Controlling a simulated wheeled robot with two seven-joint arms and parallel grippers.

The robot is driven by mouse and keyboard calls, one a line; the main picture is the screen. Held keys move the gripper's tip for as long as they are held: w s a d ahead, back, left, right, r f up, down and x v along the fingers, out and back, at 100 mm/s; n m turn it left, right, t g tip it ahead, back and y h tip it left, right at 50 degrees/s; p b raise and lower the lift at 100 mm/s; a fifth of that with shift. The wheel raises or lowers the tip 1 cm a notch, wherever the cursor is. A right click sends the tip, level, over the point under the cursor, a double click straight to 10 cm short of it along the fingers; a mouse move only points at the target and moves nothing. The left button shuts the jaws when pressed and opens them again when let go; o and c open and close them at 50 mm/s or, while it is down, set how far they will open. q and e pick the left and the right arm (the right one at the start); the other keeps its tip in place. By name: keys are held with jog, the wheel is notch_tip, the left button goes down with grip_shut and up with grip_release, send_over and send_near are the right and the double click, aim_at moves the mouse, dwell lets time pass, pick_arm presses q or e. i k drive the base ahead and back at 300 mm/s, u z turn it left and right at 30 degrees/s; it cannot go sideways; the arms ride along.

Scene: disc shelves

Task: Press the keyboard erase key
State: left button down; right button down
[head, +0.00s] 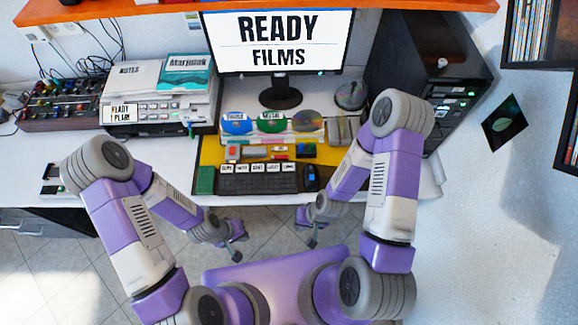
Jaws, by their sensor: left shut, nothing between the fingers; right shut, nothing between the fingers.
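The dark keyboard (258,184) lies on the yellow mat (212,155) near the front edge of the desk, below the monitor. Several white labelled keys stand in a row along its back; their labels are too small to read surely, so I cannot tell which one is the erase key. My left gripper (236,254) is shut and empty, in front of the desk edge, below and left of the keyboard's middle in the picture. My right gripper (312,243) is shut and empty, below the keyboard's right end. Neither touches the keyboard.
The monitor (278,42) reads "READY FILMS". A mouse (311,178) sits right of the keyboard. Behind it stands a rack with coloured discs (271,122). A printer (160,105) is at left, a black tower (440,80) at right. White desk (160,160) is bare at left.

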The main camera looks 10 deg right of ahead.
aim_at(287, 167)
jog(key=k, duration=0.5)
jog(key=u, duration=1.1)
jog(key=i, duration=0.75)
jog(key=z, duration=1.45)
